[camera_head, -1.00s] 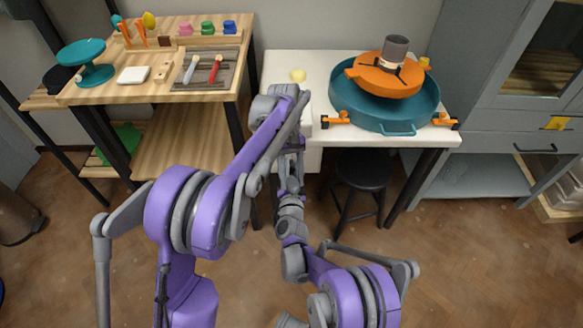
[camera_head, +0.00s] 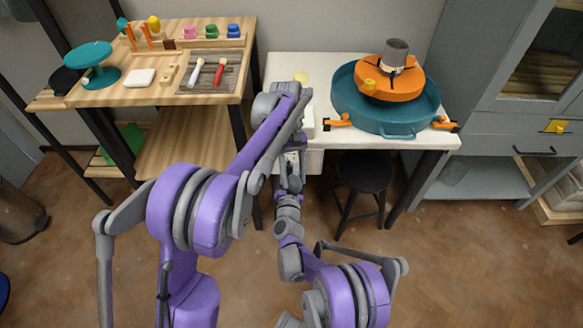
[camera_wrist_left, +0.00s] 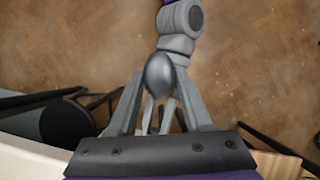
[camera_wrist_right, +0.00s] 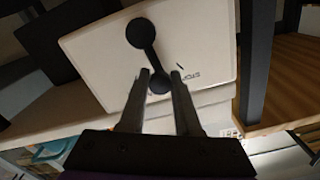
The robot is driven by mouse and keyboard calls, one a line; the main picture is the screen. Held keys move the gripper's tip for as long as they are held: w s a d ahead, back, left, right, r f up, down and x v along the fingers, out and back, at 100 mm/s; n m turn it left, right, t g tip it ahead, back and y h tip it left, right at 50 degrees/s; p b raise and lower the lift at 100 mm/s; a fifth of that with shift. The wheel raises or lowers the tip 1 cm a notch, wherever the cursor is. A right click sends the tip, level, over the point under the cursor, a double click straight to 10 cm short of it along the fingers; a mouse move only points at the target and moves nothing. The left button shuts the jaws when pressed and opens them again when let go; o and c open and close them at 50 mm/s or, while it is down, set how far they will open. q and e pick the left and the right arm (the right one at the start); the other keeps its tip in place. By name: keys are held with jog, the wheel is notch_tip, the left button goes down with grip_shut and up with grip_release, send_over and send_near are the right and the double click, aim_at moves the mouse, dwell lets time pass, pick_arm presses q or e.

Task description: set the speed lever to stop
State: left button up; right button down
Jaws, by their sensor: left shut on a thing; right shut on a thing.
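The speed lever (camera_wrist_right: 149,57) is a black bar with a round knob at each end, on the face of a white box (camera_wrist_right: 90,55) in the right wrist view. The word STOP is printed on that face, right of the lever's lower knob. My right gripper (camera_wrist_right: 160,73) is shut on the lower knob, with a finger on either side. In the left wrist view my left gripper (camera_wrist_left: 162,85) is shut on a shiny grey rounded thing (camera_wrist_left: 160,72); I cannot tell what it is. In the head view my arms hide the lever and both grippers' tips.
A black stool (camera_head: 365,171) is below. A wooden bench (camera_head: 130,93) with tools stands left.

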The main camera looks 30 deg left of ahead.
pick_arm(q)
jog(key=shift+r, duration=0.3)
pick_arm(e)
jog(key=shift+s+a+f+n, duration=0.1)
jog(key=shift+s+a+n, duration=0.15)
jog(key=shift+n, duration=0.35)
jog(key=shift+s+a+f+n, duration=0.1)
jog(key=shift+a+n, duration=0.15)
jog(key=shift+n, duration=0.35)
jog(key=shift+s+a+f+n, duration=0.1)
jog(key=shift+s+a+n, duration=0.1)
jog(key=shift+n, duration=0.4)
jog(key=shift+s+a+f+n, duration=0.1)
jog(key=shift+a+n, duration=0.1)
jog(key=shift+n, duration=0.4)
jog(key=c, duration=0.6)
grip_release()
jog(key=shift+c, duration=0.2)
pick_arm(q)
jog(key=shift+s+r+p, duration=0.15)
jog(key=shift+r+p, duration=0.65)
jog(key=shift+r, duration=0.05)
pick_arm(e)
jog(key=v, duration=1.2)
